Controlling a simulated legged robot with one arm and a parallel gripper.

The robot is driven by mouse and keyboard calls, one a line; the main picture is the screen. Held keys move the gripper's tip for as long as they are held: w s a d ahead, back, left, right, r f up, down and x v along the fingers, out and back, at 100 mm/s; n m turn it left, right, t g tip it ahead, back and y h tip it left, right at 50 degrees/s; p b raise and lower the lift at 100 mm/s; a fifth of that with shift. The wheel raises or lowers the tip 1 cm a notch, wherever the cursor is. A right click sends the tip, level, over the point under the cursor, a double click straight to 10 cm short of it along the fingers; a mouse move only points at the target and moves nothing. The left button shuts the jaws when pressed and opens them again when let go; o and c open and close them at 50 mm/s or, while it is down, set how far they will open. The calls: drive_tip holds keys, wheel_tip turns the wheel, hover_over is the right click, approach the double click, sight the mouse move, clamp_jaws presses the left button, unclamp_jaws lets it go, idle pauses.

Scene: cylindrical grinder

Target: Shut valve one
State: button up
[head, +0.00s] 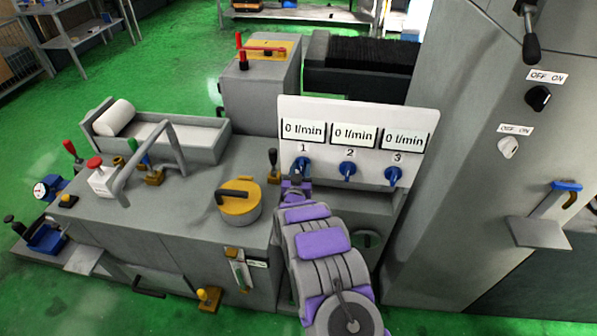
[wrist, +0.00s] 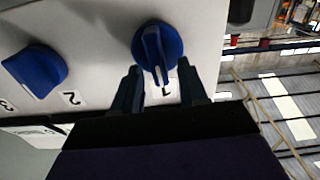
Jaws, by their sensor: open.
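Valve one is a blue knob (head: 302,163) under the label 1 on a white panel (head: 350,112). The display above it (head: 303,131) reads 0 l/min. My gripper (head: 295,180) is at this knob, at the end of my purple and grey arm. In the wrist view the valve one knob (wrist: 157,50) has an upright ridge, with the label 1 below it, partly between the fingers. My gripper (wrist: 162,85) is open there, one finger on each side just below the knob. Whether the fingers touch it, I cannot tell.
Valve two (head: 347,170) and valve three (head: 393,175) are blue knobs to the right, with displays also reading 0 l/min. Valve two also shows in the wrist view (wrist: 36,70). A black-knobbed lever (head: 272,160) stands close left of my gripper. A grey machine cabinet (head: 450,150) is at right.

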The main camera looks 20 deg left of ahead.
drive_tip(key=shift+d+r, duration=0.2)
drive_tip(key=shift+d, duration=0.4)
drive_tip(key=shift+a+f, duration=0.2)
drive_tip(key=shift+a, duration=0.3)
drive_tip(key=shift+a+f, duration=0.15)
drive_tip(key=shift+a, duration=0.35)
drive_tip(key=c, duration=0.4)
drive_tip(key=shift+c, duration=0.7)
drive_tip(key=shift+w+d+r, duration=0.1)
drive_tip(key=shift+d, duration=0.4)
clamp_jaws()
drive_tip(key=shift+a, duration=0.1)
